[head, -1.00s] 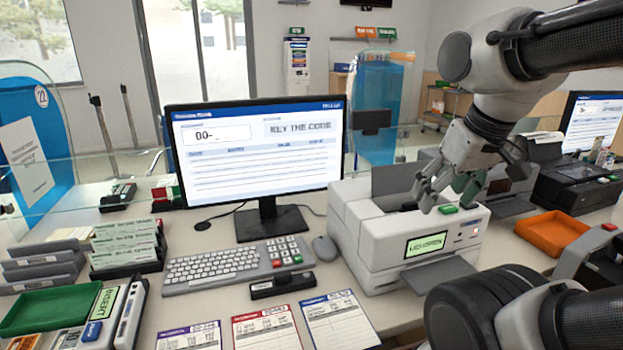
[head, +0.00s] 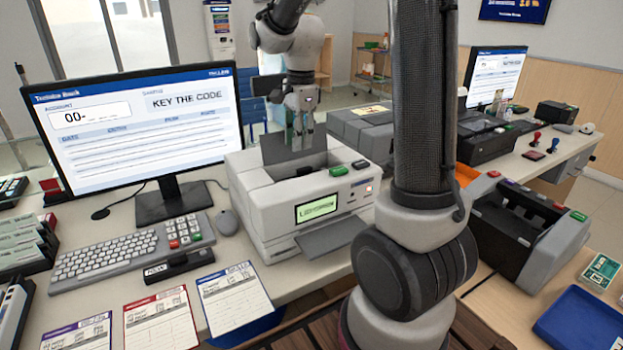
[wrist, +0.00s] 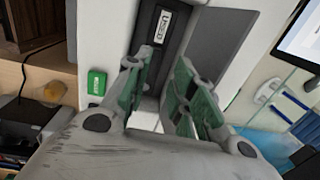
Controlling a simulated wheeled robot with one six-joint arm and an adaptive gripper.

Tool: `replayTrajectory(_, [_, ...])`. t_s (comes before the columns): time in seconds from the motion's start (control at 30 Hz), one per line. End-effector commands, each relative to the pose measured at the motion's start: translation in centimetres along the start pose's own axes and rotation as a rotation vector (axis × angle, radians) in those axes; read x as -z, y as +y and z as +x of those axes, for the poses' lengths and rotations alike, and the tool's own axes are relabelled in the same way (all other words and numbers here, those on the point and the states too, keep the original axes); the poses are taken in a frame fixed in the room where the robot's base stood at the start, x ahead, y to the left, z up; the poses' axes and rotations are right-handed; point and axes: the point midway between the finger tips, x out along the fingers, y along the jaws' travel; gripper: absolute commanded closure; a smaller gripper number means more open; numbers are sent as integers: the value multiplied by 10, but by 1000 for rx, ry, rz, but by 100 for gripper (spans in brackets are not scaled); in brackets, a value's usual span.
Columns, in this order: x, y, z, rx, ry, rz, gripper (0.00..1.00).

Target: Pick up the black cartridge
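A black cartridge with a white label that seems to read USED (wrist: 160,28) sits in the open slot of the white printer (head: 270,222). It shows in the wrist view; in the head view it is hidden inside the slot. My gripper (head: 300,140) points down over this opening. In the wrist view my gripper (wrist: 160,85) has its green-padded fingers apart with nothing between them, and the cartridge lies beyond the fingertips. A second black cartridge, labelled NEW (head: 180,264), lies on the counter in front of the keyboard.
A green button (head: 338,171) is on the printer's top. The monitor (head: 140,125), keyboard (head: 105,258) and mouse (head: 228,222) stand to the left. Paper forms (head: 235,298) lie at the front edge.

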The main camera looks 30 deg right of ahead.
Motion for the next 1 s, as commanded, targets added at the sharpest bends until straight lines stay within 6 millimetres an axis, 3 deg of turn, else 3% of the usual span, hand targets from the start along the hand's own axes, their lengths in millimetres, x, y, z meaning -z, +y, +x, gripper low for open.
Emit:
replayTrajectory(0.27, [10, 6, 19, -63, 28, 6, 75])
replayTrajectory(0.73, [7, 10, 83, -64, 29, 3, 75])
replayTrajectory(1.0, [7, 11, 90, -61, 28, 3, 75])
